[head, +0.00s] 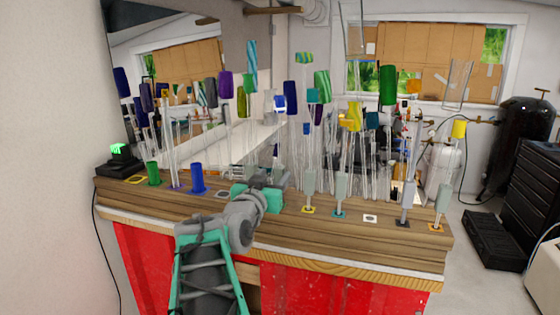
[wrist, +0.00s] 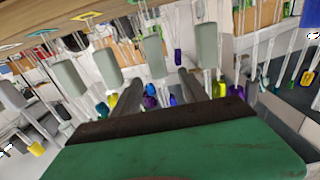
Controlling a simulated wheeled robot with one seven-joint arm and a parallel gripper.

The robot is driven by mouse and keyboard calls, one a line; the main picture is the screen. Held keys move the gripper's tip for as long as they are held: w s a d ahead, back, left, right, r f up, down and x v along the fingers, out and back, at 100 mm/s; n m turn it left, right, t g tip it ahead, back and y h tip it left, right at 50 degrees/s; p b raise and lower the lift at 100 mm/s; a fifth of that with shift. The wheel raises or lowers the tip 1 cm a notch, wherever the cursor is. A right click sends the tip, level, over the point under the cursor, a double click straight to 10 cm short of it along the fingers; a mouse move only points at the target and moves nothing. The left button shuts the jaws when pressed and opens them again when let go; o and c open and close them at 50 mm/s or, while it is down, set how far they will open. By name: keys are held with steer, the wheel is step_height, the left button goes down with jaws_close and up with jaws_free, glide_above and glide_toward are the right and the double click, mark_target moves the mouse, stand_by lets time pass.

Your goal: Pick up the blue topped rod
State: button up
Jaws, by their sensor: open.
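Several clear glass rods with coloured tops stand in a crowded row along the wooden bench (head: 330,232) in the head view. Blue tops there include a small blue one (head: 306,129) and a dark blue one (head: 292,104); I cannot tell which rod is the task's. My gripper (head: 274,180) is open and empty, low over the bench's middle, left of and below these tops. In the wrist view its two dark fingers (wrist: 158,90) are apart, with no rod gripped. Blue and purple tops (wrist: 172,99) show beyond them, and grey-green handles (wrist: 155,57) surround them.
A blue cylinder (head: 198,179) and a green cylinder (head: 153,174) stand on the bench at left, near a black device with a green display (head: 118,155). A mirror (head: 180,65) behind doubles some rods. Grey-handled rods (head: 405,205) stand to the right.

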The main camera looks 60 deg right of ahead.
mark_target(278, 172)
steer(key=d, duration=0.2)
steer(key=d+p, duration=0.1)
steer(key=d, duration=0.1)
steer(key=d+p, duration=0.1)
steer(key=d, duration=0.1)
steer(key=shift+w, duration=0.4)
steer(key=shift+a, duration=0.15)
steer(key=shift+f, duration=0.1)
jaws_close()
